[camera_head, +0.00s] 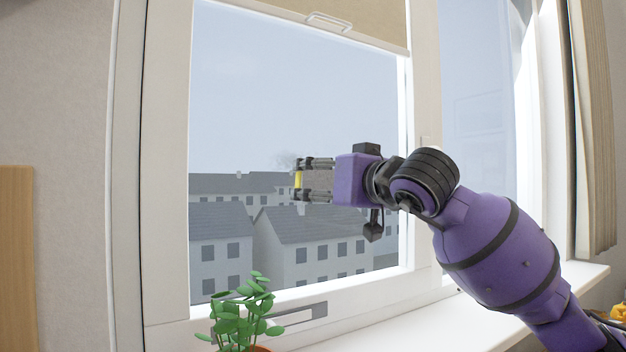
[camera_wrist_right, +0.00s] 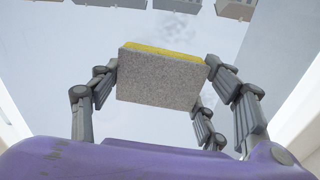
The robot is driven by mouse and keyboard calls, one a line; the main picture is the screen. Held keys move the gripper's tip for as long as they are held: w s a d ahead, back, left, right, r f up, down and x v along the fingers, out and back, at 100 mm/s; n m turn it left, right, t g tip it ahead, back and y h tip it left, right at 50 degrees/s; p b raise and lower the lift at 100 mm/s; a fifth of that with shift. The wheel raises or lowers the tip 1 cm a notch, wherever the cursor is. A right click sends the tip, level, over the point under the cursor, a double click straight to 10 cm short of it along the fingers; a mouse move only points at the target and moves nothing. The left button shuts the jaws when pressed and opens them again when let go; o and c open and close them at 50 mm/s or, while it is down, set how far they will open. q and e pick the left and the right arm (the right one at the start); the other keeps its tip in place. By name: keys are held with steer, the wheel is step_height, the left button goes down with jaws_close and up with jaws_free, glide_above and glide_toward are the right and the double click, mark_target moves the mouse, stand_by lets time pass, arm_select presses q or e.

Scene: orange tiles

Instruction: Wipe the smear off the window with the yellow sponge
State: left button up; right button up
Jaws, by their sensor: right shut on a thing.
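My right gripper (camera_head: 301,180) reaches in from the right in front of the window (camera_head: 270,95). It is shut on the yellow sponge (camera_head: 298,181), whose yellow face points toward the glass. In the right wrist view the sponge (camera_wrist_right: 160,78) shows its grey backing, with fingers at its left and right edges. A faint grey smear (camera_head: 284,160) is on the pane, just above and left of the sponge in the head view. I cannot tell if the sponge touches the glass. My left gripper is out of view.
A green potted plant (camera_head: 242,318) stands at the bottom, below the gripper. A raised tan blind (camera_head: 365,18) covers the window's top. The white sill (camera_head: 400,322) runs below, and a beige curtain (camera_head: 592,120) hangs at the right.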

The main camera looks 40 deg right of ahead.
mark_target(267, 171)
steer(key=shift+s+d+r+p, duration=0.1)
steer(key=shift+s+d+p, duration=0.1)
steer(key=shift+d, duration=0.45)
steer(key=shift+s+d+f+p, duration=0.1)
steer(key=shift+d+p, duration=0.1)
steer(key=shift+d, duration=0.5)
steer(key=shift+s+d+r+p, duration=0.1)
steer(key=shift+s+d+p, duration=0.1)
steer(key=shift+d, duration=0.45)
steer(key=shift+r+p, duration=0.75)
steer(key=shift+r, duration=0.35)
steer(key=shift+w+a+f, duration=0.15)
steer(key=shift+a, duration=0.4)
steer(key=shift+w+a+b, duration=0.25)
steer(key=shift+a+b, duration=0.2)
steer(key=shift+a, duration=0.65)
steer(key=shift+w+a+b, duration=0.25)
steer(key=shift+a+b, duration=0.15)
steer(key=shift+a, duration=0.65)
arm_select(q)
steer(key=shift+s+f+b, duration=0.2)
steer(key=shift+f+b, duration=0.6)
steer(key=shift+b, duration=0.55)
arm_select(e)
steer(key=shift+w+a, duration=0.35)
steer(key=shift+a, duration=1.05)
steer(key=shift+w+a, duration=0.35)
steer(key=shift+a, duration=1.05)
steer(key=shift+w+a, duration=0.35)
steer(key=shift+a, duration=1.05)
